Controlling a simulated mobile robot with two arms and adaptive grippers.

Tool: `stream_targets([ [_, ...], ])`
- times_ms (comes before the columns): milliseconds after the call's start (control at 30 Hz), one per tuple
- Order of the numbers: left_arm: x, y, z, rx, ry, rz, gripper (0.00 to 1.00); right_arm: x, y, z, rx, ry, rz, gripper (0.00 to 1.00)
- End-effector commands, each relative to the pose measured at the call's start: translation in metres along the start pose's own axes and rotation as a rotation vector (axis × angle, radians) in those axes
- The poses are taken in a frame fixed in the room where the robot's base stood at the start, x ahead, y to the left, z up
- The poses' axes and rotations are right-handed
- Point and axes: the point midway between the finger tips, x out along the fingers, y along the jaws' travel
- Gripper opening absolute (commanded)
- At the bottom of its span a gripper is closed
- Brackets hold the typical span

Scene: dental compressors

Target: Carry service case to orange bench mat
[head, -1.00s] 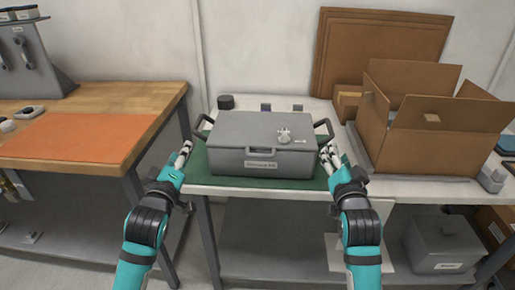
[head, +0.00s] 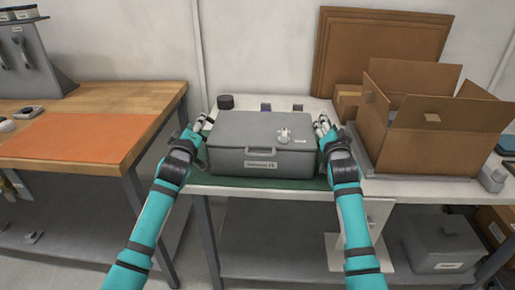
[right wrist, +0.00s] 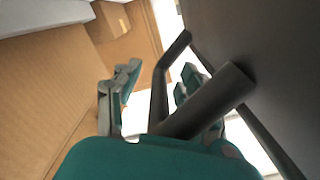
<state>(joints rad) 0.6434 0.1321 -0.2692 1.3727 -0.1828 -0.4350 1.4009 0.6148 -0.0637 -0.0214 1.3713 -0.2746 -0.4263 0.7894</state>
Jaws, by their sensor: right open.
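The grey service case (head: 262,142) sits on a green mat (head: 290,183) on the white table in the head view. It has a label and a small latch-like piece on its lid. My left gripper (head: 205,122) is at the case's left side; its fingers are too small to judge. My right gripper (head: 323,124) is at the right side. In the right wrist view my right gripper (right wrist: 155,88) is open, with the case's dark side handle (right wrist: 205,103) between its fingers. The case wall (right wrist: 270,60) is at the right. The orange bench mat (head: 80,137) lies on the wooden bench at left.
A gap separates the wooden bench (head: 150,98) from the white table (head: 405,188). An open cardboard box (head: 425,140) stands right of the case. A small white object (head: 8,126) is at the orange mat's left edge.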

Motion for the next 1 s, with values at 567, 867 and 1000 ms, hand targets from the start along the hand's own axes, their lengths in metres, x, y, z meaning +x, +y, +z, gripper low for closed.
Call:
stream_targets([
  [567,0.0002,-0.0003,0.0004,-0.001,-0.001,-0.001,0.00,0.0002,0.0001,0.0001,0.000,0.000,0.000,0.00],
  [867,0.0001,-0.0008,0.0006,-0.001,-0.001,-0.002,0.00,0.0002,0.0002,0.0002,0.000,0.000,0.001,0.00],
  [1000,0.0001,-0.0011,0.0006,-0.001,-0.001,-0.002,0.00,0.0002,0.0002,0.0003,0.000,-0.001,0.001,0.00],
])
